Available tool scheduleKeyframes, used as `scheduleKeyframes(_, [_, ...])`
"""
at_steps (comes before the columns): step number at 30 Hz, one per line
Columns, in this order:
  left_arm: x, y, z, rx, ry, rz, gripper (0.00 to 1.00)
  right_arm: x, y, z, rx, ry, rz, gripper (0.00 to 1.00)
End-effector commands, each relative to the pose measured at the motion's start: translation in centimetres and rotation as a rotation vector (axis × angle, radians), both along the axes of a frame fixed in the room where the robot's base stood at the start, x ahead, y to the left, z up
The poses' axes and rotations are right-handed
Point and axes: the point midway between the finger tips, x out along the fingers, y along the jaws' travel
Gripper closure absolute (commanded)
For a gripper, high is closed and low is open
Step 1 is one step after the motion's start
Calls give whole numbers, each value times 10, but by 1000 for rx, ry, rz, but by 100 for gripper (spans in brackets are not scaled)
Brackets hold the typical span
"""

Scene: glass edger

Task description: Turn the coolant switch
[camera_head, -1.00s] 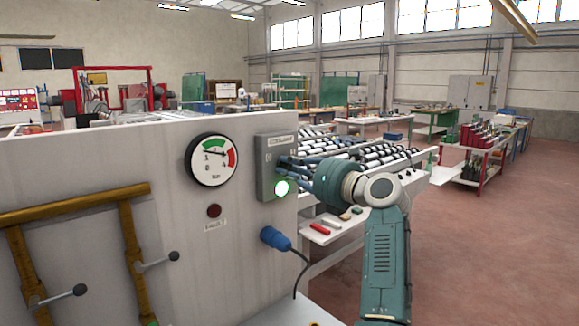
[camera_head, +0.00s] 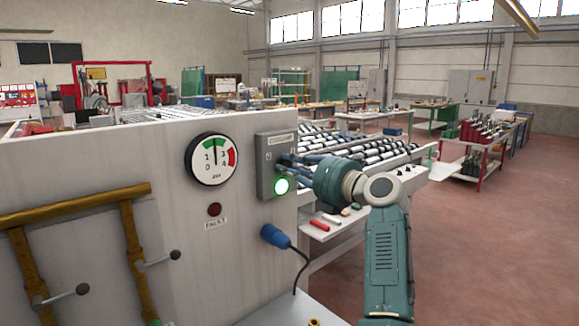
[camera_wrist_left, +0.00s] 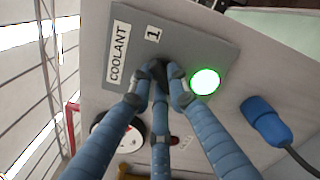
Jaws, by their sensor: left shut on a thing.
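The grey coolant switch box (camera_head: 266,181) is on the front of the pale machine panel. In the left wrist view its plate (camera_wrist_left: 187,35) carries the label COOLANT and a mark "1". My left gripper (camera_head: 288,161) reaches the box from the right. In the left wrist view its three blue fingers (camera_wrist_left: 160,78) are closed around the dark switch knob (camera_wrist_left: 157,67), which they mostly hide. A round green lamp (camera_head: 281,186) below the knob is lit, and it also shows in the left wrist view (camera_wrist_left: 205,81). My right gripper is not in view.
A pressure gauge (camera_head: 212,159) is left of the box, its needle near upright. A dark fault lamp (camera_head: 214,209) and a blue plug with cable (camera_head: 274,236) are below. Brass pipes (camera_head: 75,203) with levers are at left. Roller tables (camera_head: 370,160) stand behind my arm.

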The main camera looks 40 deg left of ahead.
Motion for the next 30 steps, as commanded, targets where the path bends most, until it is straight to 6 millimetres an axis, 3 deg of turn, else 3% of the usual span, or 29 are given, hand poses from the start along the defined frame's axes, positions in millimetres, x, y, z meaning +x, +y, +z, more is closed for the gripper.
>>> scheduleKeyframes(1, [1, -1, 2, 5, 1, -3, 100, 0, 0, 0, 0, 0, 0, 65])
scheduleKeyframes(2, [1, -1, 2, 5, 1, -3, 80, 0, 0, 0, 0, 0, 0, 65])
scheduleKeyframes(4, [1, -1, 2, 5, 1, -3, 66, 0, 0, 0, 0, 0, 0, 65])
scheduleKeyframes(5, [1, -1, 2, 5, 0, -3, 65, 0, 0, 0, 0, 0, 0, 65])
scheduleKeyframes(16, [0, 0, 8, 2, -2, -2, 65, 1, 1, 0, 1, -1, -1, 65])
scheduleKeyframes(30, [1, 0, 89, 4, -2, -3, 65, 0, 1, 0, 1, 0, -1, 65])
